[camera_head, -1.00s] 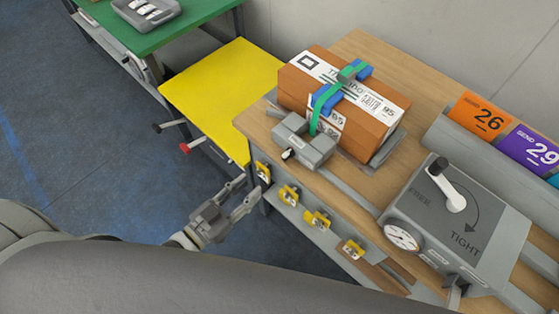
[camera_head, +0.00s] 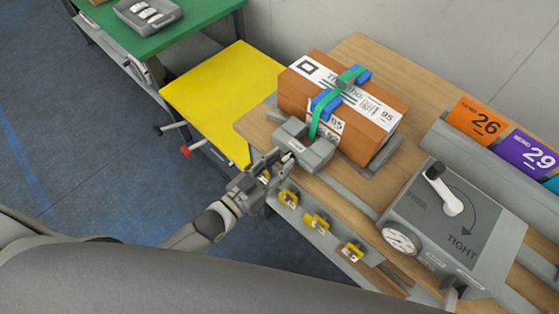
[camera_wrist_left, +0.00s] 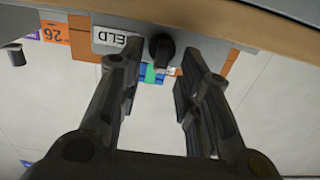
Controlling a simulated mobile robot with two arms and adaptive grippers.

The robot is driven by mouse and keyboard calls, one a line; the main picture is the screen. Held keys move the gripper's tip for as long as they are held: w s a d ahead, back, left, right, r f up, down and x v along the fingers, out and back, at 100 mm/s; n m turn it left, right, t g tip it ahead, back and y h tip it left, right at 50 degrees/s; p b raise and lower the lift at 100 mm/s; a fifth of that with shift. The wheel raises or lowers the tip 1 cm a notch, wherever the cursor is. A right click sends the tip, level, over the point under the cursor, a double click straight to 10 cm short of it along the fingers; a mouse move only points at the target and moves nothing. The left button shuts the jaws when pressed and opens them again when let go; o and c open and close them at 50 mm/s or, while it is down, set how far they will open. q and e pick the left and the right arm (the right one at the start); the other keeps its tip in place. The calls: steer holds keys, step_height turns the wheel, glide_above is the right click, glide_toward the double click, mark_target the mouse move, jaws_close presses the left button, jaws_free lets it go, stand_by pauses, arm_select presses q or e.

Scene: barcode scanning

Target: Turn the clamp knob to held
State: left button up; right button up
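The grey clamp (camera_head: 312,152) sits at the left front of the wooden bench, against a brown strapped box (camera_head: 375,118). Its dark knob (camera_wrist_left: 161,47) shows in the left wrist view, beside a white label (camera_wrist_left: 112,38) whose visible letters read "ELD". My left gripper (camera_head: 278,160) is at the clamp's front face. In the left wrist view my left gripper (camera_wrist_left: 157,75) is open, its fingers on either side of the knob with gaps showing. The knob's setting cannot be read. In the head view the fingers largely cover the knob. My right gripper is not in view.
A grey box with a white crank (camera_head: 443,190) and a dial (camera_head: 400,238) stands right of the clamp. Yellow tags (camera_head: 316,222) line the bench front. A yellow table (camera_head: 215,90) is at the left. Orange and purple number cards (camera_head: 478,118) stand at the right.

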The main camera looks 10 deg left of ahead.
arm_select(q)
steer(key=shift+w, duration=0.15)
jaws_close()
steer(key=shift+d, duration=0.1)
stand_by(0.3)
steer(key=m+p, duration=0.1)
steer(key=m, duration=0.2)
steer(key=shift+d+m, duration=0.15)
steer(key=shift+m, duration=0.25)
steer(key=m, duration=0.4)
steer(key=f+m, duration=0.1)
steer(key=m, duration=0.4)
steer(key=m+b, duration=0.1)
steer(key=m, duration=0.4)
steer(key=shift+s+d+f, duration=0.15)
steer(key=shift+s+d, duration=0.2)
